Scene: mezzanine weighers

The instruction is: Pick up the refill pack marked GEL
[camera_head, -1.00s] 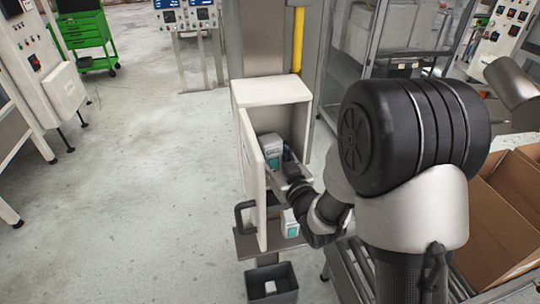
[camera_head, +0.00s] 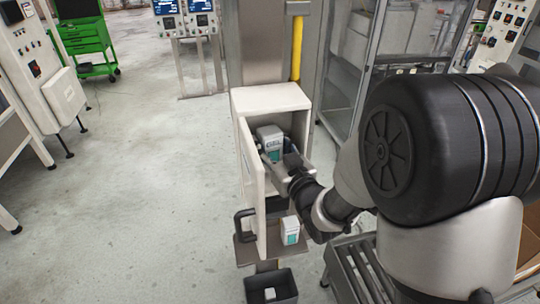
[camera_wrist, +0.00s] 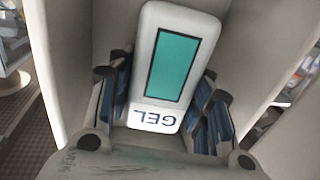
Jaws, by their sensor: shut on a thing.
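The GEL refill pack (camera_wrist: 172,65) is a white block with a teal panel and the word GEL, upside down in the wrist view. It stands inside an open white cabinet (camera_head: 270,97), where it also shows in the head view (camera_head: 269,138). My gripper (camera_wrist: 165,105) is shut on the pack, with a blue-padded finger on each side of it. In the head view my gripper (camera_head: 278,160) reaches into the cabinet from the front right. I cannot tell whether the pack touches the cabinet floor.
The cabinet door (camera_head: 254,190) stands open at the left, close to my gripper. A second white pack with a teal panel (camera_head: 290,230) stands on a brown shelf (camera_head: 243,252) below. A dark bin (camera_head: 271,284) holding a small pale item is lower still. Open floor lies left.

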